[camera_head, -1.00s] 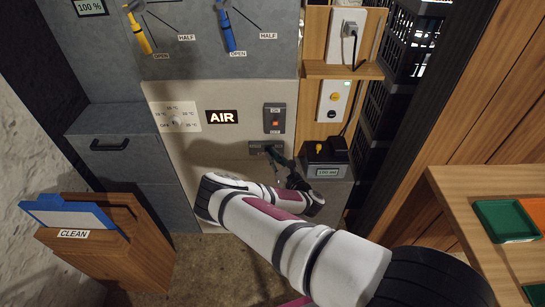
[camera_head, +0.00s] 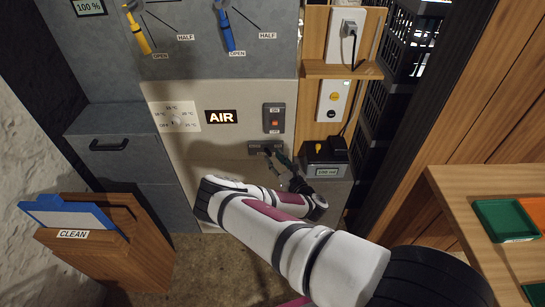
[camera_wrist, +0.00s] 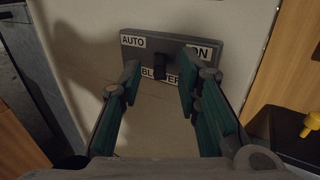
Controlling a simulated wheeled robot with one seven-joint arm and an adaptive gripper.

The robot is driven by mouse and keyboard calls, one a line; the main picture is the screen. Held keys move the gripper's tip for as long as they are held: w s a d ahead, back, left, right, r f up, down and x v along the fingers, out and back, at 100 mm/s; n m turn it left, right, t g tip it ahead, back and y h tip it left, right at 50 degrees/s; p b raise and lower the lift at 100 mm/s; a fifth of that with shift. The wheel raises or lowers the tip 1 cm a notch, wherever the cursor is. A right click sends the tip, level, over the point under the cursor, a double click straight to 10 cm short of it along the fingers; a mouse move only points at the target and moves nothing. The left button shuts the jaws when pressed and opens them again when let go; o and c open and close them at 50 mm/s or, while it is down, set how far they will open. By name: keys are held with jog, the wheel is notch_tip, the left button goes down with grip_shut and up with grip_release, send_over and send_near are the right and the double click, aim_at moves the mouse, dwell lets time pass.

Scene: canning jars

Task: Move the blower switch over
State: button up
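The blower switch is a dark grey plate (camera_wrist: 172,42) on the pale panel, labelled AUTO at left, ON at right and BLOWER below. Its short black lever (camera_wrist: 160,66) shows near the middle and partly covers the BLOWER label. Which side it is set to is not clear. My gripper (camera_wrist: 158,63) is open in the wrist view, with one fingertip on each side of the lever and gaps showing. In the head view, my gripper (camera_head: 276,160) is just below the switch plate (camera_head: 254,149), covering part of it.
Above the switch are a red rocker switch (camera_head: 275,118), a lit AIR sign (camera_head: 222,117) and a temperature dial (camera_head: 176,120). A dark box with a yellow knob (camera_wrist: 309,124) sits close to the right of my gripper. A wooden post borders the panel there.

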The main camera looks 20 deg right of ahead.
jog(key=v, duration=1)
